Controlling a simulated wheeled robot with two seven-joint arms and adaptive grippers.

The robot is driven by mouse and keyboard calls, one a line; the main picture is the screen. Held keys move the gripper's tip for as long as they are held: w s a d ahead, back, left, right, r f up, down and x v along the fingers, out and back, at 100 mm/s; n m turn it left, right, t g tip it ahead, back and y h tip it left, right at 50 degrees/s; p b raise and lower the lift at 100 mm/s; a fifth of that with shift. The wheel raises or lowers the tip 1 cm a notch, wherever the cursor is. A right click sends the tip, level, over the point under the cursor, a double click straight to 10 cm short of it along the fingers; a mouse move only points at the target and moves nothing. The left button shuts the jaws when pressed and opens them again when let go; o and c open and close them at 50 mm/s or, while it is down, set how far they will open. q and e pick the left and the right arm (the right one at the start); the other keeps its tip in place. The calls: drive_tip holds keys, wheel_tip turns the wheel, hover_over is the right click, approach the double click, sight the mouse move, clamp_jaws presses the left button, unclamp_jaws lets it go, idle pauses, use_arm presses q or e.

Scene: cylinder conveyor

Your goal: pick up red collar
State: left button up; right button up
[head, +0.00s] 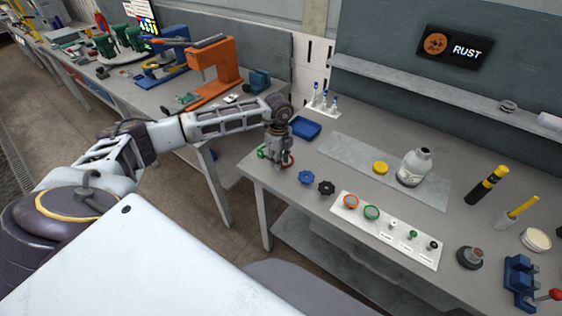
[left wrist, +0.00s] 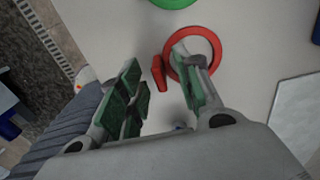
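The red collar (left wrist: 213,44) is a ring with a short red tab (left wrist: 158,73), lying on the grey table in the left wrist view. My left gripper (left wrist: 163,88) is open above it, green pads apart. The tab lies between the fingers in the picture; the right finger overlaps the ring's opening. I cannot tell whether they touch. In the head view the left gripper (head: 281,164) points down at the table's left corner, partly hiding the red collar (head: 290,160). A green collar (head: 261,152) lies beside it. My right gripper is not in view.
A blue tray (head: 305,128) stands behind the gripper. Blue (head: 306,177) and black (head: 326,188) knobs lie to its right, near a white button panel (head: 385,230). A white bottle (head: 414,167) stands farther right. The table's left edge is close.

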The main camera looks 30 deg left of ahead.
use_arm(q)
drive_tip(key=shift+f, duration=0.5)
clamp_jaws()
